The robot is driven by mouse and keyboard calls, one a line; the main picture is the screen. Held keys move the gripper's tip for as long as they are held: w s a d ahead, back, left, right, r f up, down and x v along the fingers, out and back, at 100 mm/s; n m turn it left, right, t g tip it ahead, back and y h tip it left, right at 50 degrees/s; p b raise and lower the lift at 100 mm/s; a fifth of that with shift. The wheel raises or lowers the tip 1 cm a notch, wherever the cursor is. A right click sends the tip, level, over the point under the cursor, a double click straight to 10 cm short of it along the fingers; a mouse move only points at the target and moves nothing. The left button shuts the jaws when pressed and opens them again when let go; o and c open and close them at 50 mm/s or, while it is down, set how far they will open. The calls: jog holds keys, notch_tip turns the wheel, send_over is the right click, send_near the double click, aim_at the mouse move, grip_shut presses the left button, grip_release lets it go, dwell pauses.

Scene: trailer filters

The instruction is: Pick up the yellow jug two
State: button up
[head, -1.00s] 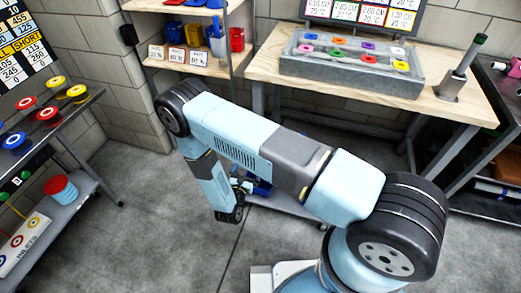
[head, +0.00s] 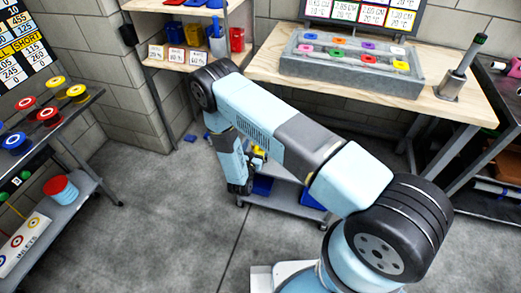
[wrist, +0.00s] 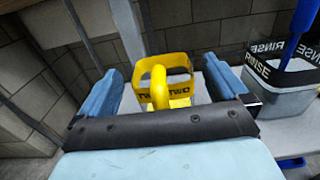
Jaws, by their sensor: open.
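The yellow jug (wrist: 160,88) marked TWO stands upright in the middle of the wrist view, its handle towards me. My gripper (wrist: 163,70) is open, with one blue finger to the left of the jug and the other to the right in this view. I see no finger touching the jug, and the jug's lower part is hidden behind the gripper's dark bar. In the head view, my gripper (head: 240,187) hangs beside the low cart, and a bit of yellow (head: 258,156) shows behind my arm.
A grey container (wrist: 285,88) with a black RINSE band stands right of the jug, a blue handle rising from it. The low grey cart (head: 283,201) holds blue items. The workbench (head: 440,100) is behind my arm. Open floor lies left of the gripper.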

jog(key=shift+x, duration=0.95)
jog(key=shift+a, duration=0.1)
jog(key=c, duration=1.4)
jog(key=shift+r, duration=0.15)
